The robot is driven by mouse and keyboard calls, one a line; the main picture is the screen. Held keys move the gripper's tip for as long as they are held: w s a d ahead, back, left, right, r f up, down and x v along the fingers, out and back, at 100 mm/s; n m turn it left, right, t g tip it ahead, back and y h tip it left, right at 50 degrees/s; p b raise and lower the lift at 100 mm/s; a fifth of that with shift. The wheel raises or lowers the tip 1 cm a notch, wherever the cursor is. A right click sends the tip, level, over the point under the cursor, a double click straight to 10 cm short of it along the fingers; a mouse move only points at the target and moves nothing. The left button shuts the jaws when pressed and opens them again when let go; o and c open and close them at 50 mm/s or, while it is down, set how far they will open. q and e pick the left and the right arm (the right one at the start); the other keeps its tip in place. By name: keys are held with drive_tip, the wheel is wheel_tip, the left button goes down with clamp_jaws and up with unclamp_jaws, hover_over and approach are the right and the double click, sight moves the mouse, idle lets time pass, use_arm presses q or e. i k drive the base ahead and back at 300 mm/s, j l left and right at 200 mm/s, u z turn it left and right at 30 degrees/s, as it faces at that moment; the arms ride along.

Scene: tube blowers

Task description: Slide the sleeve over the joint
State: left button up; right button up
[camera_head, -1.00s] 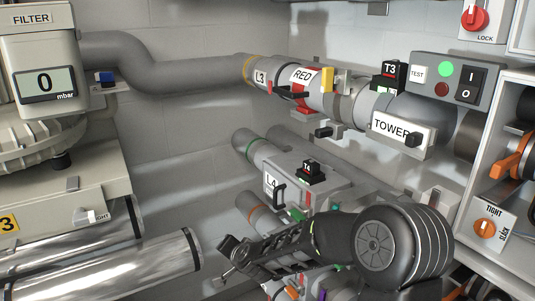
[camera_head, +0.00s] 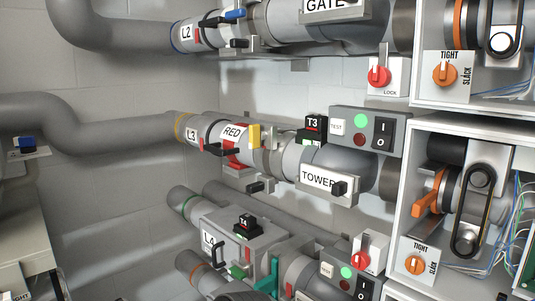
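Three pipe lines carry grey sleeve-like collars; I cannot tell which one the task means. The L3 collar (camera_head: 192,134) sits on the middle pipe by a yellow ring, with a black handle (camera_head: 220,151) beside it. Right of it is a red band (camera_head: 238,154) under a RED label (camera_head: 234,133), then a yellow lever (camera_head: 254,135). The L2 collar (camera_head: 187,33) is on the upper pipe, with a blue lever (camera_head: 234,15). The L4 housing (camera_head: 228,233) is below, with a black handle (camera_head: 212,256). Neither gripper shows; only a dark arm part is at the bottom edge.
A TOWER label (camera_head: 319,180), T3 box (camera_head: 313,126) and switch panel (camera_head: 366,133) are right of the middle line. Open cabinets with a belt drive (camera_head: 471,207) and TIGHT/SLACK knobs (camera_head: 415,264) stand at the right. Bare wall (camera_head: 110,190) is at the left.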

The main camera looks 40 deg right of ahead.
sight(268, 158)
drive_tip(key=z, duration=0.4)
drive_tip(key=k+j+z, duration=0.1)
drive_tip(key=z, duration=0.65)
drive_tip(key=k+z, duration=0.1)
drive_tip(key=z, duration=0.3)
